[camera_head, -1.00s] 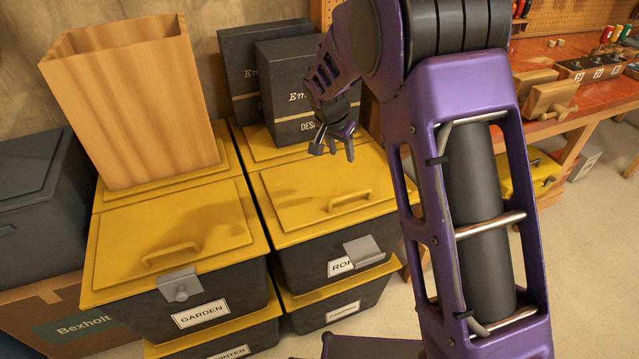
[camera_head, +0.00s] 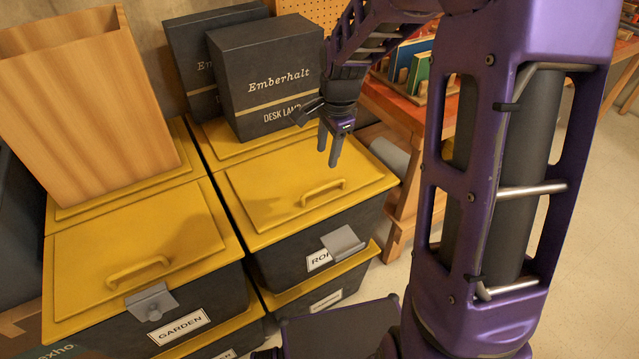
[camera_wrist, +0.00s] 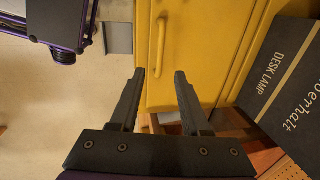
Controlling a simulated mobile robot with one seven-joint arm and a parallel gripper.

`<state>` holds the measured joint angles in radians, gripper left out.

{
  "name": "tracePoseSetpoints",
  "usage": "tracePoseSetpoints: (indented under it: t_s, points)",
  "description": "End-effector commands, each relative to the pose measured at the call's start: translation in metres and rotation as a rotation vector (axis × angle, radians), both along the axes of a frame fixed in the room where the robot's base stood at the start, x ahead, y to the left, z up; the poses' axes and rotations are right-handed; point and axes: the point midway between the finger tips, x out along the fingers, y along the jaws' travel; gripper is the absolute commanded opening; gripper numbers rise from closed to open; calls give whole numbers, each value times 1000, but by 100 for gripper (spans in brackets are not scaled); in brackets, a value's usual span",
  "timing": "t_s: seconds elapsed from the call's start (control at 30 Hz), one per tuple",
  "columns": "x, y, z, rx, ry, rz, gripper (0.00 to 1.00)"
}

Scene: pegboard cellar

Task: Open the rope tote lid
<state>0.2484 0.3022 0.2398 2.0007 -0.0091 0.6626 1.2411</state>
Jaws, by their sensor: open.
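The rope tote is a dark bin with a yellow lid (camera_head: 270,215), shut, and a partly hidden label (camera_head: 318,261) beginning "RO". A raised yellow handle (camera_head: 323,187) sits near the lid's front edge. A grey latch plate (camera_head: 343,243) juts out at the tote's front, partly covering the label. My gripper (camera_head: 328,155) points down above the right part of the lid, behind the handle. In the wrist view my gripper (camera_wrist: 160,73) is open and empty. The lid (camera_wrist: 195,45), handle (camera_wrist: 160,45) and latch plate (camera_wrist: 118,38) show beyond its fingers.
A black desk lamp box (camera_head: 266,80) stands behind the lid, close to my gripper. A garden tote with a yellow lid (camera_head: 140,240) stands at left, a tall wooden bin (camera_head: 90,110) behind it. A wooden bench (camera_head: 400,115) is at right.

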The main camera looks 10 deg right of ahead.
Motion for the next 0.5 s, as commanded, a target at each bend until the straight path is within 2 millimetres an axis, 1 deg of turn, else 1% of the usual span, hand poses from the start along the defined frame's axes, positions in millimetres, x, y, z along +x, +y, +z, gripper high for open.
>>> tracePoseSetpoints:
  t_s: [0.03, 0.2, 0.4, 0.5]
  points:
    - [1, 1, -16, 2, 5, 1, 47]
    - [9, 3, -52, 2, 4, 2, 47]
    - [17, 6, -92, 1, 2, 1, 47]
    - [20, 7, -107, 0, 1, 2, 47]
